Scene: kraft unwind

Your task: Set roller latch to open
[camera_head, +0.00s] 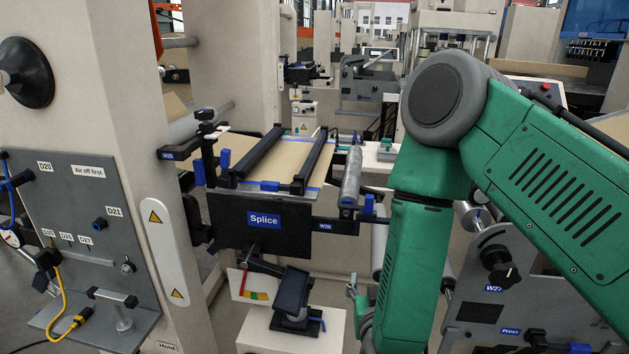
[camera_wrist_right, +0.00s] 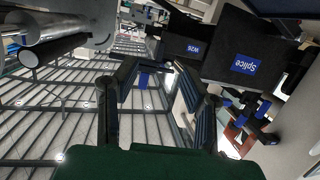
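No part is labelled as the roller latch, so I cannot tell for certain which it is. A grey roller (camera_head: 351,176) with a blue collar stands at the right end of the splice table (camera_head: 287,219). A small blue tab (camera_head: 368,204) is beside it, near the W26 label (camera_head: 325,226). The W26 label also shows in the right wrist view (camera_wrist_right: 193,48). My right gripper (camera_head: 357,300) is low, below the table's right end, mostly hidden by my green arm. In the right wrist view its two dark fingers (camera_wrist_right: 153,68) are apart with nothing visibly held. My left gripper is out of view.
A dark tilted pad (camera_head: 291,291) on a pale pedestal (camera_head: 290,338) stands below the table. A grey panel with a yellow cable (camera_head: 70,318) is at left. A grey plate with a black knob (camera_head: 502,274) is at right. Slatted floor (camera_wrist_right: 60,115) lies beneath the gripper.

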